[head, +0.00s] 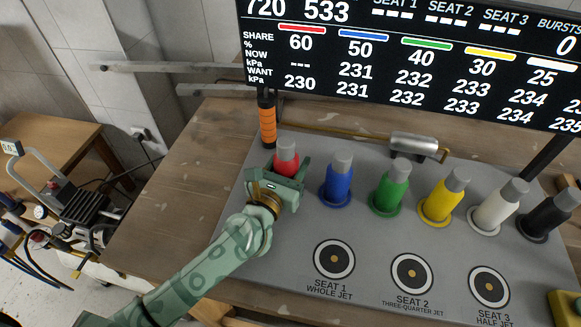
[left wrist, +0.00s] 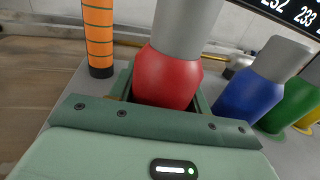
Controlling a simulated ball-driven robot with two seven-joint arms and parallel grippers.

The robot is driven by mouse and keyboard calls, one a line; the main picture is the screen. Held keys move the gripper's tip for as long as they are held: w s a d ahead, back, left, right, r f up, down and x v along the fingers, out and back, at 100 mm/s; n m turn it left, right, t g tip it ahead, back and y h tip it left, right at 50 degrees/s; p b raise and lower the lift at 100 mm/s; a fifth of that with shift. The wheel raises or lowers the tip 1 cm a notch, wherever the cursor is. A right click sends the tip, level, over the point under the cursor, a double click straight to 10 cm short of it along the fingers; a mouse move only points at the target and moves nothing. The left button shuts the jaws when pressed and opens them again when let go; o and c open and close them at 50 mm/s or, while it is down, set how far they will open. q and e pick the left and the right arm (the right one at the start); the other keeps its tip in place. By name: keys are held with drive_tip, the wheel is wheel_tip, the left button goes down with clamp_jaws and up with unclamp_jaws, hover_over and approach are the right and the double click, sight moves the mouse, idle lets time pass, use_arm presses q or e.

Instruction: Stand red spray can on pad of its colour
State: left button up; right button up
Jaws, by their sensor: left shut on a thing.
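The red spray can (head: 286,160) with a grey top is at the left end of the row on the grey board, upright or nearly so. My left gripper (head: 284,174) is shut around its lower body. In the left wrist view the red can (left wrist: 166,80) sits between the jaws, and its base is hidden by the gripper. No red pad shows; the spot under the can is covered by my gripper, so I cannot tell whether the can touches the board. My right gripper is not in view.
Blue (head: 340,185), green (head: 391,190), yellow (head: 444,200), white (head: 493,210) and black (head: 545,218) cans stand in a row rightward. An orange-banded post (head: 267,122) rises close behind the red can. Three round seats (head: 334,259) at the front are empty.

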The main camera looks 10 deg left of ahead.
use_arm(q)
drive_tip(key=shift+f, duration=0.55)
drive_tip(key=o, duration=1.1)
drive_tip(key=shift+o, duration=0.2)
drive_tip(key=shift+r, duration=0.1)
drive_tip(key=shift+r, duration=0.2)
drive_tip(key=s, duration=0.3)
drive_tip(key=s+a, duration=0.1)
drive_tip(key=s, duration=0.3)
drive_tip(key=s+a, duration=0.1)
drive_tip(key=s, duration=0.3)
drive_tip(key=shift+a+f, duration=0.1)
drive_tip(key=shift+f, duration=0.05)
drive_tip(key=shift+s, duration=0.4)
